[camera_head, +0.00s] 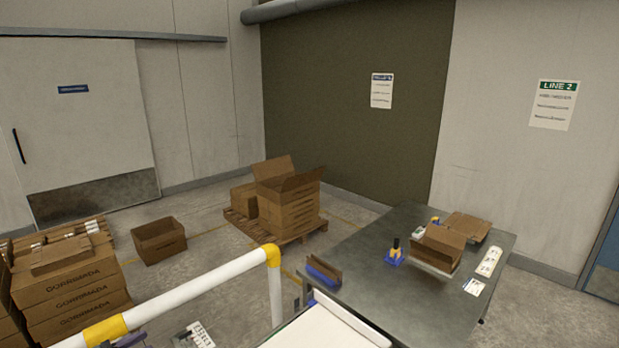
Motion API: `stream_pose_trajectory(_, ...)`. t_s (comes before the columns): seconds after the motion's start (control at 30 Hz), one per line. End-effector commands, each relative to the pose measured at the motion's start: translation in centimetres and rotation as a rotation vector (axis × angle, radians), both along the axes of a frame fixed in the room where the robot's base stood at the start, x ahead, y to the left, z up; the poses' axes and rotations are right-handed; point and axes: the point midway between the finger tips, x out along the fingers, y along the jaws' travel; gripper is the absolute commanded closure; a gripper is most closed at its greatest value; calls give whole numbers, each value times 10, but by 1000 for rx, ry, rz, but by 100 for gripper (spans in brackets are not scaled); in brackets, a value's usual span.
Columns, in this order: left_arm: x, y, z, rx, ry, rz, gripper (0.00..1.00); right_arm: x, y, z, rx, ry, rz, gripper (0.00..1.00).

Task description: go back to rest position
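Neither of my grippers can be made out in the head view, and no arm of mine is clearly visible. A white belt surface (325,330) enters at the bottom centre beside a dark metal table (375,270). On the table are an open cardboard box (437,250), a flattened piece of cardboard (468,226), and a blue stand with a dark upright handle (395,253). A blue and brown holder (323,271) sits at its near left corner.
A white and yellow guard rail (190,290) crosses the lower left. Stacked cartons (70,290) stand behind it. An open box (159,241) and a pallet with cartons (288,205) are on the floor. A white sheet (473,287) lies on the table's right side.

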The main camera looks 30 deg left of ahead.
Motion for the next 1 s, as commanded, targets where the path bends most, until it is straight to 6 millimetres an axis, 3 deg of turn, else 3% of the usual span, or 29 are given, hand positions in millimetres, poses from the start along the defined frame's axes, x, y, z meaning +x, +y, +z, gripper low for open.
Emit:
stream_pose_trajectory(0.03,2,-13,-16,4,27,9,59,0,-1,0,-1,0,-1,57)
stream_pose_trajectory(0.27,11,-55,-62,56,137,67,59,2,2,2,7,-7,-1,57)
stream_pose_trajectory(0.47,12,-107,-106,111,254,128,59,3,3,2,12,-8,-5,57)
stream_pose_trajectory(0.57,9,-145,-128,142,334,166,59,2,3,2,10,-7,-4,57)
stream_pose_trajectory(0.73,-10,-229,-157,198,523,249,59,2,2,1,6,-5,-2,57)
stream_pose_trajectory(0.87,-37,-291,-158,219,683,300,59,1,0,1,-1,-2,2,57)
stream_pose_trajectory(1.0,-74,-349,-142,217,862,329,59,0,-1,0,-4,-2,4,57)
